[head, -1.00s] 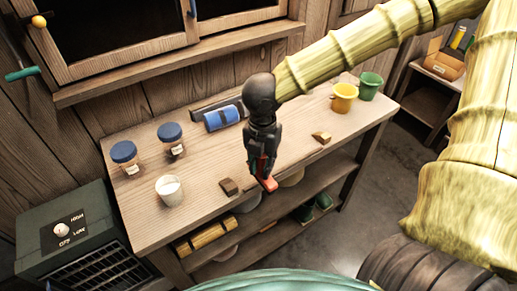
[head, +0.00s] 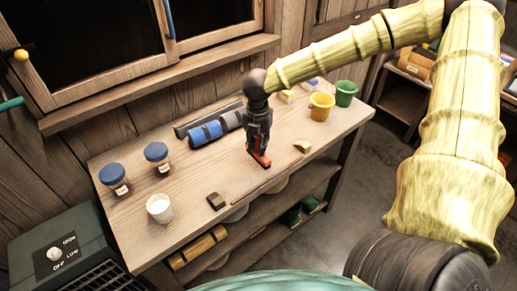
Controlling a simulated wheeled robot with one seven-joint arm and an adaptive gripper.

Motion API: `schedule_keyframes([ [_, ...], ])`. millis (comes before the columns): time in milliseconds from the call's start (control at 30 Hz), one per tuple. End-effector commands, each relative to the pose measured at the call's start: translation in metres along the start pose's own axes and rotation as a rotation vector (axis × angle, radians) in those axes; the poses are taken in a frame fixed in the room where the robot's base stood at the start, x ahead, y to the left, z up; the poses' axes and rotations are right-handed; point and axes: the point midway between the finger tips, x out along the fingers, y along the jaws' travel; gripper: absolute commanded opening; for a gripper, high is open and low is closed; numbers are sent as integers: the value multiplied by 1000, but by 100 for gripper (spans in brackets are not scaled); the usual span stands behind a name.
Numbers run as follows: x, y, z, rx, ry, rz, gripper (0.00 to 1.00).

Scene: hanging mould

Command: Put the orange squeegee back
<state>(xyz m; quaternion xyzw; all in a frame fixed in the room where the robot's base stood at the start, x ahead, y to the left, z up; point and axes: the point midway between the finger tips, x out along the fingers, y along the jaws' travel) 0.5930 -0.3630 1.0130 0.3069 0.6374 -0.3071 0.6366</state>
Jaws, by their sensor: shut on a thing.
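My gripper (head: 257,142) hangs downward over the middle of the wooden table (head: 180,215). It is shut on a small orange-red thing, which I take to be the orange squeegee (head: 263,161). The squeegee's lower end shows below the fingers, close to the tabletop; I cannot tell whether it touches. Its upper part is hidden by the fingers.
A blue roll (head: 206,133) lies behind to the left, near the gripper. A brown block (head: 216,201) and a yellowish wedge (head: 302,146) lie near the front edge. Yellow (head: 322,106) and green (head: 346,93) pots stand at right.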

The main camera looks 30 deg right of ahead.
Motion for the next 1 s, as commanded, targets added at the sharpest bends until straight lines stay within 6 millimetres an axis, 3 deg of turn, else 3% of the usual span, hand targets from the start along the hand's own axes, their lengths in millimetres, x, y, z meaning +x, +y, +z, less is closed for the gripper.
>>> schedule_keyframes([
  [400,31,0,3,0,0,-1,4],
  [867,37,0,3,0,0,0,4],
  [900,36,0,3,0,0,0,30],
  [1000,36,0,3,0,0,0,44],
])
